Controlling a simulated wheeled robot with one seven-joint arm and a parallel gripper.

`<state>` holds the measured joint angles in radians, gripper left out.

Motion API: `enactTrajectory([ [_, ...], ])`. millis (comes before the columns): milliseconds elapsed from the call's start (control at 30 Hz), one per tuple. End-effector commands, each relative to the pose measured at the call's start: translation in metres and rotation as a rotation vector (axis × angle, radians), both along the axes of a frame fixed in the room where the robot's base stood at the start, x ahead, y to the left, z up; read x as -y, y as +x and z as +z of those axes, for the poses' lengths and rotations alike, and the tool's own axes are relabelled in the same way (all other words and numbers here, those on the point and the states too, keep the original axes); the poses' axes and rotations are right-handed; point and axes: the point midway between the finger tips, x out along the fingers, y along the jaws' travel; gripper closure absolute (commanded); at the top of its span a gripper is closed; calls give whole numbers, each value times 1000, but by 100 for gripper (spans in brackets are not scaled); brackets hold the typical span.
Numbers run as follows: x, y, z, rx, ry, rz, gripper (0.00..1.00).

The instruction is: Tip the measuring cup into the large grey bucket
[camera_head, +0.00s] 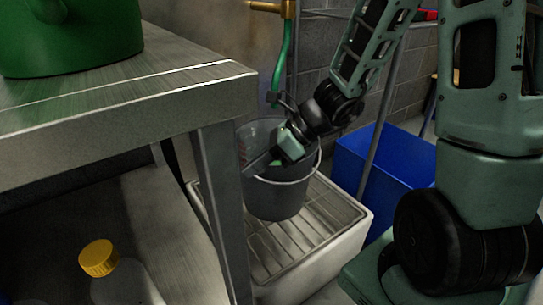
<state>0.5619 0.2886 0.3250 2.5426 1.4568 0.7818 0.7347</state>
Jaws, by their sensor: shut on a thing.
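The large grey bucket (276,200) stands upright on a slatted grate, with its wire handle hanging across its front. My gripper (276,156) is at the bucket's mouth, reaching in from the upper right and pointing down to the left. It is shut on what appears to be the measuring cup, a small grey shape (259,164) that is tilted inside the bucket's rim. Most of the cup is hidden by my gripper and the bucket wall. I cannot see whether anything is in the cup or in the bucket.
The grate lies over a pale basin (322,255). A metal table (110,108) with a green container (75,35) stands close on the left. A blue bin (375,165) is right of the bucket. A green hose (284,60) hangs behind. A yellow-capped bottle (99,258) stands below the table.

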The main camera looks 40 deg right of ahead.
Motion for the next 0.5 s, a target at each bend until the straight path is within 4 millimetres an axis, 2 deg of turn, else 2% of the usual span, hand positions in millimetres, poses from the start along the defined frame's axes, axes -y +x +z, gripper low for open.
enactTrajectory([
  [33,-1,0,-7,10,-10,4,100],
  [300,-5,-4,-12,37,-51,0,100],
  [500,-8,-6,-26,61,-92,2,100],
])
